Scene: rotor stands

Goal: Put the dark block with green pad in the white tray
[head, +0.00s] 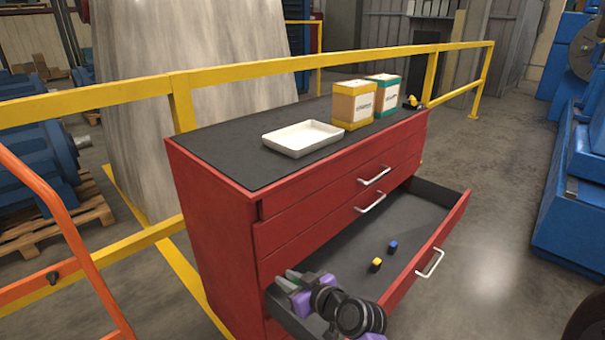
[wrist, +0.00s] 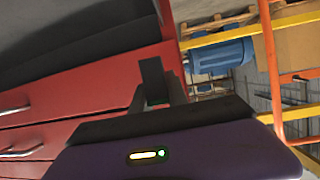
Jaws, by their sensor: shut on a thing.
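The white tray (head: 302,138) lies empty on the black top of the red cabinet. My gripper (head: 291,279) is over the left end of the open drawer, below the level of the cabinet top. It is shut on a small dark piece, which I take to be the dark block with green pad; my gripper largely hides it.
In the open drawer (head: 425,207) lie a dark block with yellow pad (head: 376,265) and one with blue pad (head: 393,245). Two boxes, yellow-edged (head: 353,104) and teal-edged (head: 383,95), stand right of the tray. A yellow railing (head: 240,70) runs behind the cabinet.

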